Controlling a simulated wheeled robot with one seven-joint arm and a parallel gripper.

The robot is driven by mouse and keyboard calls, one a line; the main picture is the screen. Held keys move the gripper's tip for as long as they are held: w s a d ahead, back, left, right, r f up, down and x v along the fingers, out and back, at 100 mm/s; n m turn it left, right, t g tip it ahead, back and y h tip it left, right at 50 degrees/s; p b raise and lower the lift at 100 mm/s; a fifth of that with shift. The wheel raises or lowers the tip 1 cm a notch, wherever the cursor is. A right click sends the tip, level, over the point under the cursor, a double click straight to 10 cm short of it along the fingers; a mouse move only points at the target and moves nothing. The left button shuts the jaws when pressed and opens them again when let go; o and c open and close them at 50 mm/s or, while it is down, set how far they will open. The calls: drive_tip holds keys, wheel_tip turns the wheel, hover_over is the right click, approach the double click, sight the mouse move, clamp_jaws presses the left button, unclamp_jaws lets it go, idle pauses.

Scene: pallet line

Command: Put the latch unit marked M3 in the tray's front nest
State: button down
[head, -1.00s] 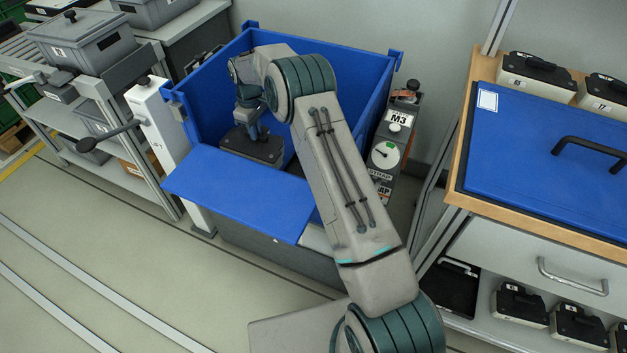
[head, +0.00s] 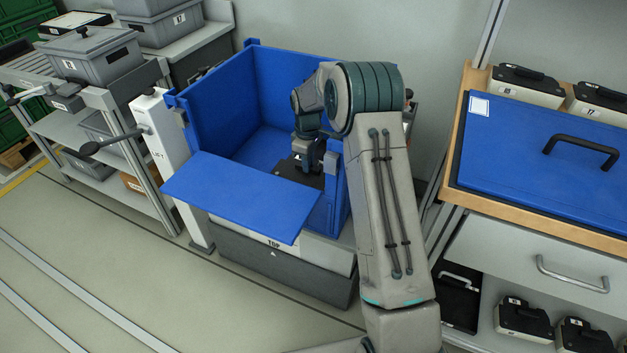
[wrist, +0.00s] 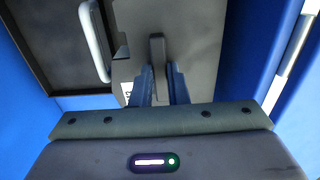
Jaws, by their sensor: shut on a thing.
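My gripper (head: 312,160) is down inside the blue bin (head: 215,125), near its right wall. In the wrist view its blue fingers (wrist: 162,85) are shut on the upright dark grip of a dark grey unit (wrist: 190,45). A white label (wrist: 127,92) shows at the unit's edge, too small to read, so I cannot tell if it says M3. To the left, a dark tray (wrist: 60,45) with a black rim and a pale bar handle (wrist: 95,40) lies beside or under the unit. The nests are not visible.
The bin's blue front flap (head: 240,195) is folded down outward. A lever post (head: 160,140) stands left of the bin. At right is a bench with a blue lid (head: 540,160) and black-topped units (head: 525,85); similar units (head: 522,318) sit on the shelf below.

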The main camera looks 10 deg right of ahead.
sight(312, 174)
drive_tip(key=shift+d+f, duration=0.35)
drive_tip(key=shift+d, duration=0.15)
wheel_tip(312, 174, down, 4)
drive_tip(key=b, duration=0.3)
drive_tip(key=shift+d+f+b, duration=0.1)
drive_tip(key=shift+f+b, duration=0.15)
drive_tip(key=shift+b, duration=0.1)
drive_tip(key=shift+d, duration=0.1)
drive_tip(key=shift+s, duration=0.1)
drive_tip(key=shift+f, duration=0.1)
drive_tip(key=c, duration=1.4)
unclamp_jaws()
